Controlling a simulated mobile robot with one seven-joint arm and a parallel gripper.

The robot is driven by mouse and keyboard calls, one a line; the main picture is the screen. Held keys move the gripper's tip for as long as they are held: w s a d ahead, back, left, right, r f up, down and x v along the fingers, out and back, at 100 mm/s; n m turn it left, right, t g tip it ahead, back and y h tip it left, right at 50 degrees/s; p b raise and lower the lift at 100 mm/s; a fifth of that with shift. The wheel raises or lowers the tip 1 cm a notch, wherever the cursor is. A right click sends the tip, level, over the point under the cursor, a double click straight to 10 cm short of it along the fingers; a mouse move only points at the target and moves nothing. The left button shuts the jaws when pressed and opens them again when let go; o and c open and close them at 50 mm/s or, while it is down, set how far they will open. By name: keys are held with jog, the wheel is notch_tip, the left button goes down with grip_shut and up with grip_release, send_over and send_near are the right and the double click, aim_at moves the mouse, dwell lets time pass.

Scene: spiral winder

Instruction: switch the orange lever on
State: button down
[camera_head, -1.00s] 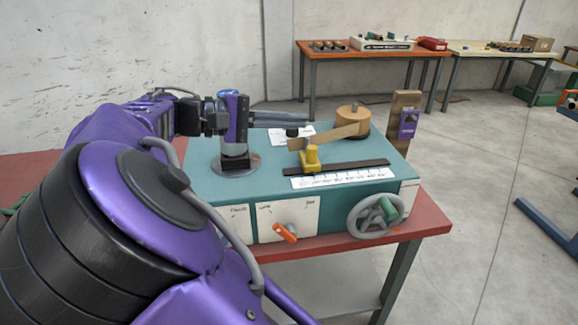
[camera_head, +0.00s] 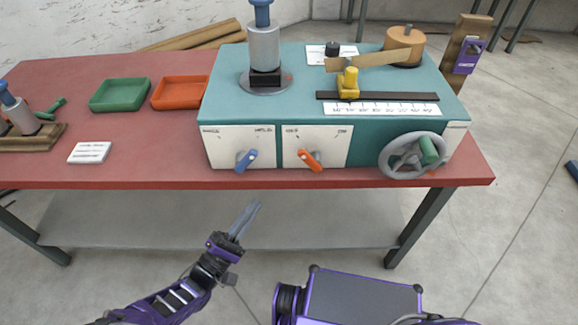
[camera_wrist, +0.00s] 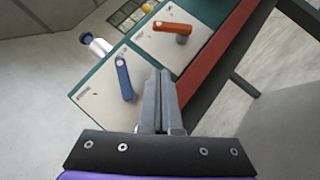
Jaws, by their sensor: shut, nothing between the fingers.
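The orange lever (camera_head: 309,160) sits on a white panel (camera_head: 330,146) on the front of the teal machine (camera_head: 222,106). Its handle slants, upper left to lower right. In the wrist view the orange lever (camera_wrist: 172,28) is at the top, beyond the fingertips. A blue lever (camera_head: 246,160) is on the white panel to its left; it also shows in the wrist view (camera_wrist: 124,79), just left of my fingers. My gripper (camera_head: 246,216) is shut and empty, in front of the table and below the levers, apart from both. The small panel lettering is unreadable.
A grey handwheel (camera_head: 412,158) is right of the orange lever. The red table edge (camera_head: 150,184) runs below the panels. A green tray (camera_head: 119,95), an orange tray (camera_head: 180,92) and a white card (camera_head: 90,152) lie to the left. The lower shelf (camera_head: 320,222) is bare.

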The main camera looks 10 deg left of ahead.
aim_at(310, 161)
jog(key=shift+w, duration=0.1)
jog(key=s+d+r+p+x, duration=0.1)
jog(key=d+x, duration=0.1)
jog(key=x, duration=1)
jog(key=shift+r, duration=0.3)
